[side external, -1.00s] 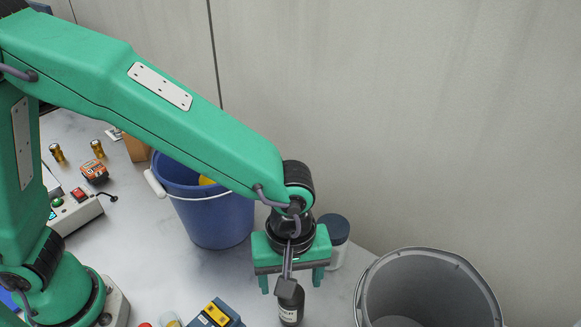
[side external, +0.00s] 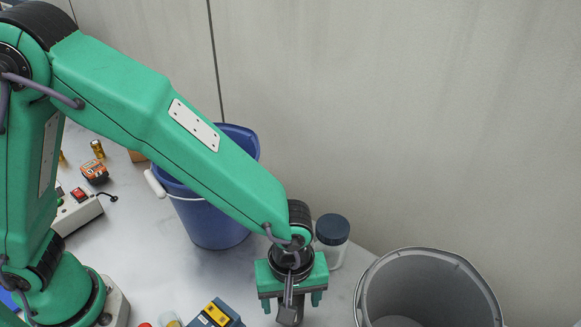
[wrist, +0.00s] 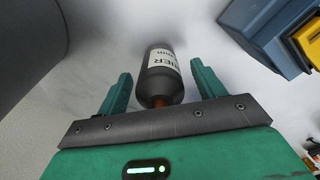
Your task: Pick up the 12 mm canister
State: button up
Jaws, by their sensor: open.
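A dark grey canister (wrist: 155,88) with a white label stands between my gripper's fingers in the wrist view. Its label shows letters ending in "IER" and a smaller line ending in what looks like "mm"; I cannot read the number. An orange-brown tip shows at its near end. My gripper (side external: 291,303) is open, pointing down, with one green finger on each side of the canister. In the wrist view, gaps show between the canister and both fingers of the gripper (wrist: 161,70).
A grey bucket (side external: 372,285) stands close on the right. A jar with a dark blue lid (side external: 332,229) is just behind my gripper. A blue and yellow box (side external: 215,315) is to the left. A blue bucket (side external: 215,222) stands farther back, near the wall.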

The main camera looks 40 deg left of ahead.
dwell(0.4)
jog(key=c, duration=1.3)
jog(key=shift+o, duration=0.2)
jog(key=shift+r, duration=0.15)
jog(key=shift+r, duration=4.9)
